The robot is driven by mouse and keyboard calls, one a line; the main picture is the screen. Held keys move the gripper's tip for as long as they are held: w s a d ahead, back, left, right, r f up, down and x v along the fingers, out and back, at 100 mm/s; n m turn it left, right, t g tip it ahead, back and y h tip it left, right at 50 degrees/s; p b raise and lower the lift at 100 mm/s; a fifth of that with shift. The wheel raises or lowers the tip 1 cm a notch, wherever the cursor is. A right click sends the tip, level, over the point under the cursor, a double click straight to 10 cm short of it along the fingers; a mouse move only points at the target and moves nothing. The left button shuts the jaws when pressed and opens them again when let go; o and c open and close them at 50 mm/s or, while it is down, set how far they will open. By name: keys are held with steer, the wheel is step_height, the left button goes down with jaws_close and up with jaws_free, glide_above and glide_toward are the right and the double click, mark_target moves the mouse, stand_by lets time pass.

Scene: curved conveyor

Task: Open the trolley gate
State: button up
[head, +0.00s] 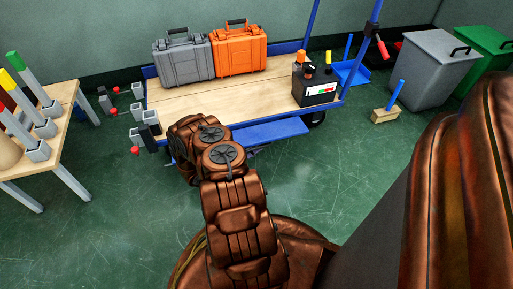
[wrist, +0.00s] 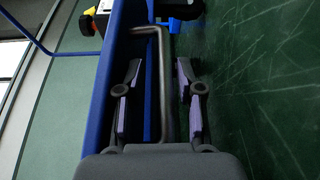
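The trolley (head: 190,103) has a blue frame and a wooden deck. A blue panel (head: 270,131), apparently its gate, runs along the near side; I cannot tell its exact tilt. My arm covers its left part, and my gripper is hidden behind the arm in the head view. In the wrist view, a blue panel (wrist: 103,95) stands along the left side, with a bent grey metal handle (wrist: 166,85) beside it. My gripper (wrist: 158,70) is open, its purple-padded fingers on either side of the handle. I see gaps between handle and fingers.
A grey case (head: 184,60), an orange case (head: 239,50) and a black battery (head: 314,88) stand on the deck. A wooden table (head: 62,92) is at left. Grey (head: 430,68) and green bins (head: 487,50) stand at right. The green floor (head: 320,185) before the trolley is clear.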

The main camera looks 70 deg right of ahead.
steer(key=v, duration=1.2)
steer(key=shift+c, duration=0.2)
